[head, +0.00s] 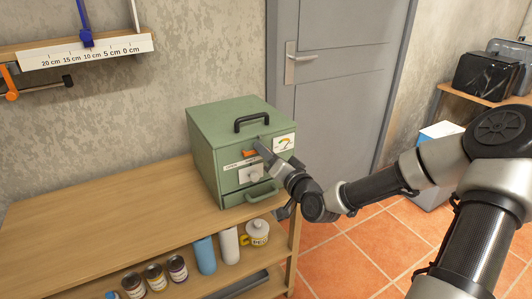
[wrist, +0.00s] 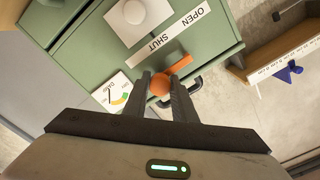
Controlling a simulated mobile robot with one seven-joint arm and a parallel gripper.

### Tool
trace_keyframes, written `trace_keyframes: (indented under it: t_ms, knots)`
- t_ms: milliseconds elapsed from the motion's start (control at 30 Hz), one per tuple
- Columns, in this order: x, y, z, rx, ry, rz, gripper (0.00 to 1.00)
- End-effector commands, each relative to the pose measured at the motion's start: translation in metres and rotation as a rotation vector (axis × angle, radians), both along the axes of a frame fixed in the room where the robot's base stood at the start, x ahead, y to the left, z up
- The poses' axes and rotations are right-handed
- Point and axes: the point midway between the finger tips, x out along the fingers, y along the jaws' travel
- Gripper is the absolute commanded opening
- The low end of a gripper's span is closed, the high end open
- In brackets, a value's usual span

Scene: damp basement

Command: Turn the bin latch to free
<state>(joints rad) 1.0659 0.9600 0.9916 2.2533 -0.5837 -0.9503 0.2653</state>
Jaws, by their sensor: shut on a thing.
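The green bin (head: 214,140) stands at the right end of the wooden bench. Its orange latch (head: 249,153) is on the upper front face, and in the wrist view it is a short bar (wrist: 180,64) with a round ball end. My gripper (wrist: 161,79) is shut on the latch's ball end, one finger on each side. In the head view my gripper (head: 260,148) reaches the bin's front from the right and partly covers it. A white OPEN/SHUT label (wrist: 170,38) lies beside the latch.
A white knob (wrist: 136,11) and a dial sticker (wrist: 119,94) are on the bin's front. A black handle (head: 252,121) is on its lid. The bench top (head: 110,220) is clear to the left. Jars and bottles (head: 205,256) stand on the lower shelf. A grey door (head: 330,80) is behind.

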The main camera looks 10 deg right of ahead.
Motion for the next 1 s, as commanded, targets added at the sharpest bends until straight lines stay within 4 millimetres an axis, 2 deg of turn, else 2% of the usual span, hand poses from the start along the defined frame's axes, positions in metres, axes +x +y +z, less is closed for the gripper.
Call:
trace_keyframes:
  t_ms: [300, 333, 400, 767, 867, 1000]
  knots:
    - [-0.002, 0.003, -0.006, -0.003, 0.014, 0.008, 0.02]
    - [-0.002, 0.003, -0.006, -0.003, 0.014, 0.008, 0.29]
    - [-0.002, 0.003, -0.006, -0.003, 0.014, 0.008, 0.41]
    - [-0.004, 0.000, -0.003, -0.001, 0.008, 0.003, 0.42]
    - [-0.014, -0.003, -0.002, -0.003, 0.009, 0.003, 0.42]
    - [-0.040, -0.013, -0.002, -0.001, 0.010, 0.001, 0.42]
